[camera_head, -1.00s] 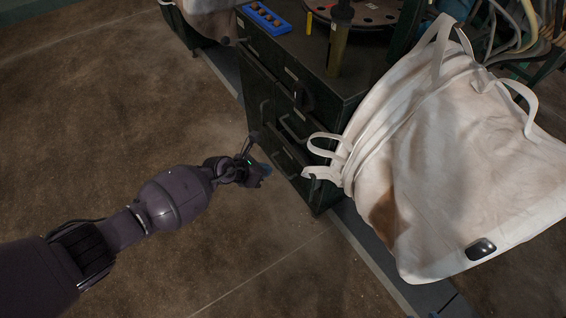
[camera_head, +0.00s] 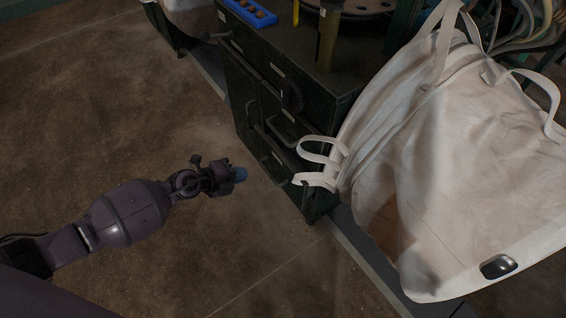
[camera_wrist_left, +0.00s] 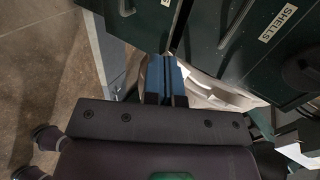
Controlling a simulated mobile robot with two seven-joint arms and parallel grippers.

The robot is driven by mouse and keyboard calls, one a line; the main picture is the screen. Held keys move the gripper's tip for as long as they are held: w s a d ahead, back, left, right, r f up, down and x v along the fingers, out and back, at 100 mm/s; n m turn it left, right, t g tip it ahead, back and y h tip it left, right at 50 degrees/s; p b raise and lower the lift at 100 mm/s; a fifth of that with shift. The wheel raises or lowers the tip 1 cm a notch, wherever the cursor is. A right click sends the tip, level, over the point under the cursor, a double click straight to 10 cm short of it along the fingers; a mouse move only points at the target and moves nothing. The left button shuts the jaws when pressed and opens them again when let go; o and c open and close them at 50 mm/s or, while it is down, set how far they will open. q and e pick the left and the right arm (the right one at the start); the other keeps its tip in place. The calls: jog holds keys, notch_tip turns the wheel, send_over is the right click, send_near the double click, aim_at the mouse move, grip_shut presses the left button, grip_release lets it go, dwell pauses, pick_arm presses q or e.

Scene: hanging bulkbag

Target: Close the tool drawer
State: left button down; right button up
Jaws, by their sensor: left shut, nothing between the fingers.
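The dark green drawer cabinet (camera_head: 300,85) stands in the middle of the head view, with several drawer fronts and bar handles. Its visible drawer fronts look about flush with the cabinet; I cannot tell which one is the tool drawer. The lower drawers (camera_head: 284,152) are partly hidden by the white bag's straps. My left gripper (camera_head: 239,174), with blue fingertips, is shut and empty, left of the cabinet front and apart from it. In the left wrist view the blue fingers (camera_wrist_left: 164,78) are together, and a front labelled SHELLS (camera_wrist_left: 262,35) shows. My right gripper is not in view.
A large white bulk bag (camera_head: 450,160) hangs at the right, its loops (camera_head: 318,165) in front of the cabinet's right edge. A blue tray (camera_head: 250,12) and a round dark plate (camera_head: 365,5) sit on top. The brown floor at left is clear.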

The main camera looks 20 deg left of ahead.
aim_at(283, 163)
pick_arm(q)
jog(key=b+x, duration=0.1)
jog(key=x, duration=0.3)
jog(key=r+b+x, duration=0.1)
jog(key=b+x, duration=0.1)
jog(key=x, duration=0.2)
jog(key=b+x, duration=0.1)
jog(key=x, duration=0.3)
jog(key=shift+w+d, duration=0.35)
jog(key=shift+w, duration=0.1)
jog(key=shift+w+d+r+b, duration=0.1)
jog(key=shift+w+d+b, duration=0.1)
jog(key=shift+w+b, duration=0.1)
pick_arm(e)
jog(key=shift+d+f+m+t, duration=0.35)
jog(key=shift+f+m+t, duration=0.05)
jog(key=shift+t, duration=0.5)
